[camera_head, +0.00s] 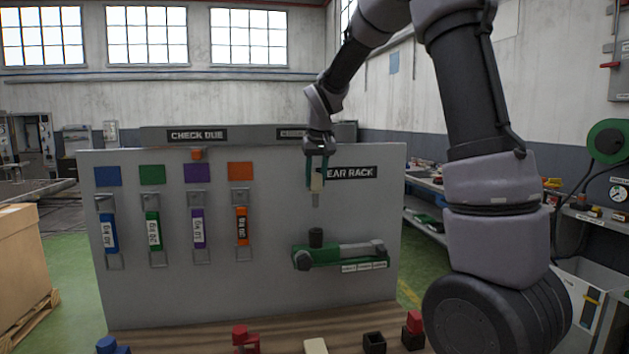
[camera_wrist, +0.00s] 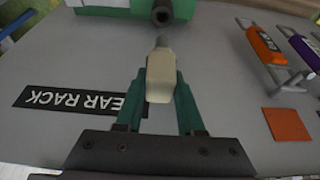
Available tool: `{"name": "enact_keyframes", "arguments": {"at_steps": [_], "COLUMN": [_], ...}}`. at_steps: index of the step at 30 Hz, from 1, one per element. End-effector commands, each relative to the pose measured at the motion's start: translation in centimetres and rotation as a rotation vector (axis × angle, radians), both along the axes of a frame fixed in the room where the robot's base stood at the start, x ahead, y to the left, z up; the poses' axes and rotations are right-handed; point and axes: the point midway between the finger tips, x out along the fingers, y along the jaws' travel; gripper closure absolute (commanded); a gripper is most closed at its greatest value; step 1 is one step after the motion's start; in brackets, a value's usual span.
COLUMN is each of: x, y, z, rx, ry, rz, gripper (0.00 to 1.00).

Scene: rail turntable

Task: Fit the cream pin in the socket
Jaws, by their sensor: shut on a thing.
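My gripper (camera_head: 316,178) is shut on the cream pin (camera_head: 317,184), which has a grey lower tip and hangs upright in front of the grey panel. In the wrist view the cream pin (camera_wrist: 161,78) sits between the two green fingers of my gripper (camera_wrist: 160,100). The dark round socket (camera_head: 316,238) stands at the left end of a green fixture on the panel, below the pin with a clear gap. In the wrist view the socket (camera_wrist: 162,13) is beyond the pin's grey tip, nearly in line with it.
The green fixture (camera_head: 318,258) carries a grey bar on its right. Blue, green, purple and orange tags hang on the grey panel (camera_head: 200,300) to the left. Blue, red, cream and dark blocks stand along the wooden bench edge. The panel around the gripper is clear.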

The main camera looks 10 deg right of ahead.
Motion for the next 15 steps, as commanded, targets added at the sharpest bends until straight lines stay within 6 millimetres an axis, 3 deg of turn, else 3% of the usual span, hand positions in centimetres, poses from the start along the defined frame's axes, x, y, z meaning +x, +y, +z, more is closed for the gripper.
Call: {"name": "enact_keyframes", "arguments": {"at_steps": [15], "x": [0.0], "y": [0.0], "z": [-4.4], "rx": [-0.001], "ry": [0.002], "rz": [0.001], "gripper": [1.0]}}
